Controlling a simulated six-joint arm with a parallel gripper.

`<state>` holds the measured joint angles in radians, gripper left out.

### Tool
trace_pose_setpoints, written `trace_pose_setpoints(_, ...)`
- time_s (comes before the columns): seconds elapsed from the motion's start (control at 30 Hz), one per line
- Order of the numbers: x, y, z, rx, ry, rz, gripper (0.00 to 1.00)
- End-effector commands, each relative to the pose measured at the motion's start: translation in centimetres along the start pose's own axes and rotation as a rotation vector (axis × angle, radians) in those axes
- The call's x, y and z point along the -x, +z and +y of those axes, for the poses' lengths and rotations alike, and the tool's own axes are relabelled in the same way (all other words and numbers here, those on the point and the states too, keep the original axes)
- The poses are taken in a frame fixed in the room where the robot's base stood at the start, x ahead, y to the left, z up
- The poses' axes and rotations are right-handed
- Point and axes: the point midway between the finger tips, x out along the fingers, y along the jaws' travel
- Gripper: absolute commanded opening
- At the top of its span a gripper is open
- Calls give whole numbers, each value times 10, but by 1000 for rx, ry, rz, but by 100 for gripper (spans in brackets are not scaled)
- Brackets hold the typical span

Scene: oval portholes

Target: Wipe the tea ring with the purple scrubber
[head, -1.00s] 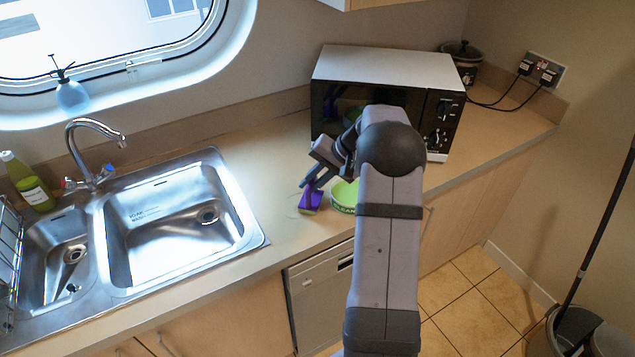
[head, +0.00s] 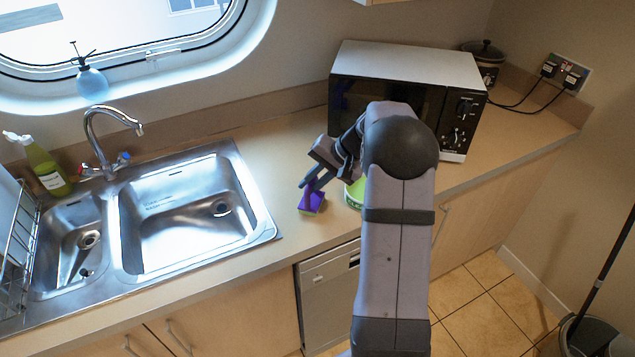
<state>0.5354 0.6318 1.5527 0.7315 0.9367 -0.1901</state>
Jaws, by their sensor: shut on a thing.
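The purple scrubber (head: 311,201) has a purple top and a yellowish underside. It is down at the counter, between the sink and the green bowl. My gripper (head: 312,183) is shut on it from above, with the fingers angled down to the left. I cannot make out the tea ring now. The spot where a faint ring showed earlier is at the scrubber, which may cover it.
A green bowl (head: 354,194) stands just right of the scrubber, mostly hidden by my arm. The microwave (head: 410,70) is behind it. The steel sink (head: 268,232) lies to the left. The counter's front edge is close.

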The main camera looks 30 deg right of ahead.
Motion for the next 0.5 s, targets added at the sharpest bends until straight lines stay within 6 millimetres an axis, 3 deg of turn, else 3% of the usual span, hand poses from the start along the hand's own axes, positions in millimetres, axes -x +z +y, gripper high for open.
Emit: trace_pose_setpoints(0.5,-7,11,-9,1,-1,-1,0)
